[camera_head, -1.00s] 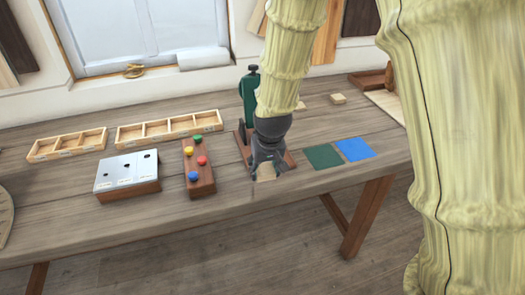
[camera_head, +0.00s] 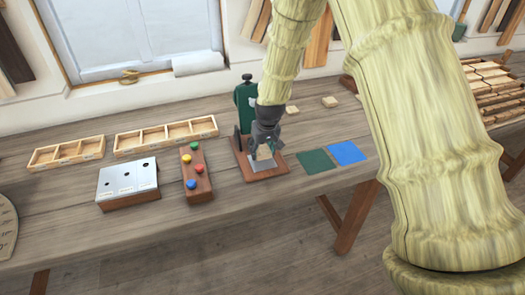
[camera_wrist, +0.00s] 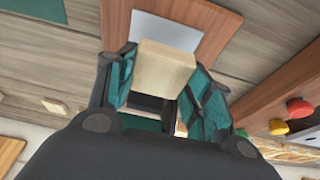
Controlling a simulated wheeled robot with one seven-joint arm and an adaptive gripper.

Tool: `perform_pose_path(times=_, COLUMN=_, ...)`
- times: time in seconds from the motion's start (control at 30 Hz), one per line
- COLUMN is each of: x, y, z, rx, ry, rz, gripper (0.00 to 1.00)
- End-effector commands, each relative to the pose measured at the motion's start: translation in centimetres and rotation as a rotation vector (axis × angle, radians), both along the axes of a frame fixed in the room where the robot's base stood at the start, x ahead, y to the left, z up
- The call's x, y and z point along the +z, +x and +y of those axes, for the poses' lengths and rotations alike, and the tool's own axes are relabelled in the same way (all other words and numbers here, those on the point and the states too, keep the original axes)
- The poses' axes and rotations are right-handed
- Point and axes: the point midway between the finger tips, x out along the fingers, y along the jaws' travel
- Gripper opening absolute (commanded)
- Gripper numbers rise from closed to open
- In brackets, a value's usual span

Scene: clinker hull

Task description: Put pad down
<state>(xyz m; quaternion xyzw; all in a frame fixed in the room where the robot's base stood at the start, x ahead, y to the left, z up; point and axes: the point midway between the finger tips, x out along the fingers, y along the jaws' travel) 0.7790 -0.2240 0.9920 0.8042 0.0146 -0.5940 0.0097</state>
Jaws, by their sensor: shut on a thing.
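My gripper (camera_head: 265,142) is shut on a pale wooden pad (camera_head: 263,153). In the wrist view the pad (camera_wrist: 166,68) sits between the two teal-lined fingers (camera_wrist: 163,90). The pad is in front of a grey metal plate (camera_head: 262,165) on the brown wooden base (camera_head: 283,168) of a green upright device (camera_head: 244,98). The plate also shows beyond the pad in the wrist view (camera_wrist: 165,30). I cannot tell whether the pad touches the plate. A green mat (camera_head: 317,161) and a blue mat (camera_head: 346,152) lie to the right.
Two pale blocks (camera_head: 291,110) (camera_head: 329,102) lie behind on the bench. Left of the device stand a board with coloured knobs (camera_head: 197,181), a metal-topped box (camera_head: 128,180) and wooden compartment trays (camera_head: 166,136). The front bench strip (camera_head: 245,204) is clear.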

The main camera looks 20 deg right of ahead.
Motion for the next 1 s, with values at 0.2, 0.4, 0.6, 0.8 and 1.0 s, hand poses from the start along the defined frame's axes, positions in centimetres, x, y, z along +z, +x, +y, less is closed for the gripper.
perform_pose_path(times=0.2, x=-0.2, y=1.0, z=-0.4, rx=-0.001, ry=0.0, rz=0.0, gripper=0.28)
perform_pose_path(times=0.4, x=-1.3, y=0.9, z=-0.4, rx=-0.001, ry=0.0, rz=0.002, gripper=0.28)
perform_pose_path(times=0.6, x=-3.1, y=0.9, z=-0.3, rx=0.0, ry=0.0, rz=0.002, gripper=0.28)
perform_pose_path(times=0.8, x=-3.6, y=1.0, z=-0.3, rx=0.0, ry=0.0, rz=0.0, gripper=0.28)
perform_pose_path(times=1.0, x=-3.9, y=1.0, z=-0.3, rx=0.0, ry=0.0, rz=0.0, gripper=0.28)
